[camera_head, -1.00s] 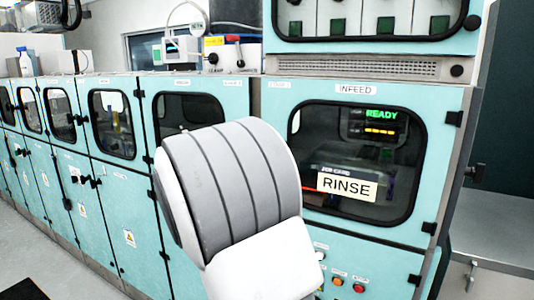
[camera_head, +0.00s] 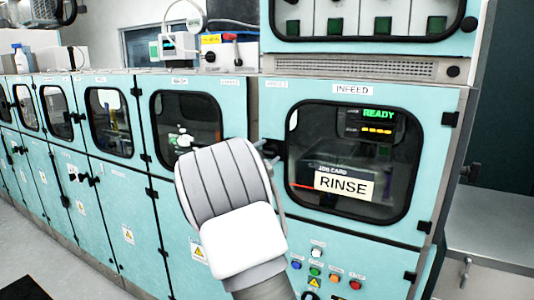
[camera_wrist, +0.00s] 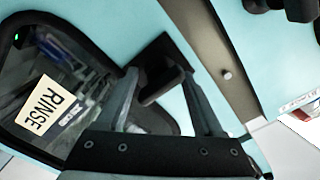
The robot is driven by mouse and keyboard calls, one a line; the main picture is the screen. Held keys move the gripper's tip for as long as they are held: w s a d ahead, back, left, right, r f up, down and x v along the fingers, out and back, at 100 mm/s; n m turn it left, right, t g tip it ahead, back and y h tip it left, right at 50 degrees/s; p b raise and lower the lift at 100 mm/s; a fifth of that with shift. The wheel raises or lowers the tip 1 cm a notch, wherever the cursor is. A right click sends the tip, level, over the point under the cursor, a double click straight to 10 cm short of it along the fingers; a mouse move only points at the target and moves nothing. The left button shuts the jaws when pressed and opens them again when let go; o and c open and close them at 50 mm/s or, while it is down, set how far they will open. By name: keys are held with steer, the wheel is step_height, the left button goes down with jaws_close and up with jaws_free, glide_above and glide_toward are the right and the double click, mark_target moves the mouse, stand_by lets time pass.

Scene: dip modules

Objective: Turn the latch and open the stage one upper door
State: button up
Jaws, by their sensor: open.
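The stage one upper door is the turquoise INFEED door (camera_head: 350,212), with a dark window and a RINSE sign; it is shut. Its hinges are on the right. The black latch (camera_wrist: 160,72) is at the door's edge in the wrist view; in the head view a dark part of it (camera_head: 268,147) shows beside my arm. My gripper (camera_wrist: 158,62) is open, with one finger on each side of the latch. I cannot tell whether the fingers touch it.
A row of turquoise cabinets with windowed doors (camera_head: 109,122) runs to the left. Coloured buttons (camera_head: 315,270) sit below the INFEED door. A metal bench (camera_head: 490,235) stands at the right.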

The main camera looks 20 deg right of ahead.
jaws_close()
stand_by(1.3)
